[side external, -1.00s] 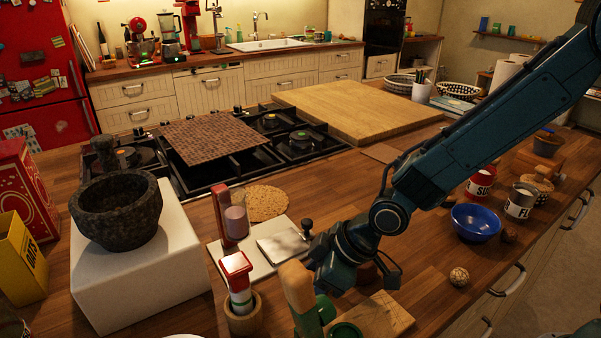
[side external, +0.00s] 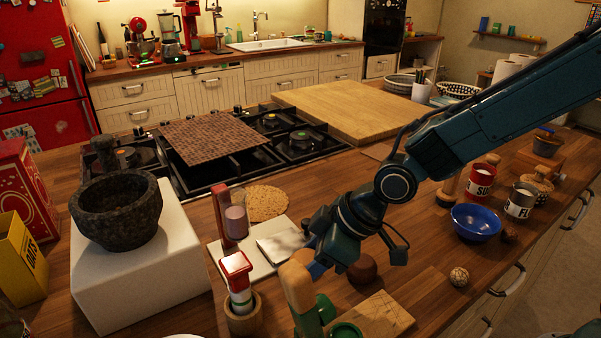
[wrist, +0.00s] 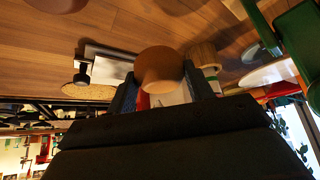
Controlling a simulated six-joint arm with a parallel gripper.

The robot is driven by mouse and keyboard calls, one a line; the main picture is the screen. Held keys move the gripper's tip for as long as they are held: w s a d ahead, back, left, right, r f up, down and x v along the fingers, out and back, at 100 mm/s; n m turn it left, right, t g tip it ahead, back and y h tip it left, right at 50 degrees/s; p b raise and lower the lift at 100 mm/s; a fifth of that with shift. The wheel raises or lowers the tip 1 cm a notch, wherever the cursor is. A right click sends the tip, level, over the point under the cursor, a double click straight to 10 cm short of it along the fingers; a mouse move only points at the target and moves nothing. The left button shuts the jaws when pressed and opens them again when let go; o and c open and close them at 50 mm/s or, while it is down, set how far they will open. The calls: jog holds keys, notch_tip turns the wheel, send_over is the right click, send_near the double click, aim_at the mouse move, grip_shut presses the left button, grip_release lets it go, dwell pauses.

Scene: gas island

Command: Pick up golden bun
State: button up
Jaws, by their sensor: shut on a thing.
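The golden bun (wrist: 160,66) is between the two fingers of my gripper (wrist: 160,84) in the wrist view. My gripper is shut on it, and the bun's rounded tan side faces the camera. In the side external view my gripper (side external: 314,267) is over the counter, with a small part of the bun (side external: 303,256) showing at its far left. The rest is hidden by the fingers and a wooden-topped green thing in front. A darker brown bun (side external: 363,269) sits on the counter just right of my gripper.
A white board with a metal plate (side external: 282,241) and a flat round cracker (side external: 266,203) lie behind my gripper. A red-and-white shaker (side external: 237,275) stands in a wooden cup to the left. A cutting board (side external: 384,318) is in front. A blue bowl (side external: 475,222) stands right.

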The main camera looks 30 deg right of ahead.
aim_at(311, 256)
notch_tip(311, 256, up, 15)
jog(key=shift+f, duration=0.2)
jog(key=shift+w, duration=0.15)
dwell(0.6)
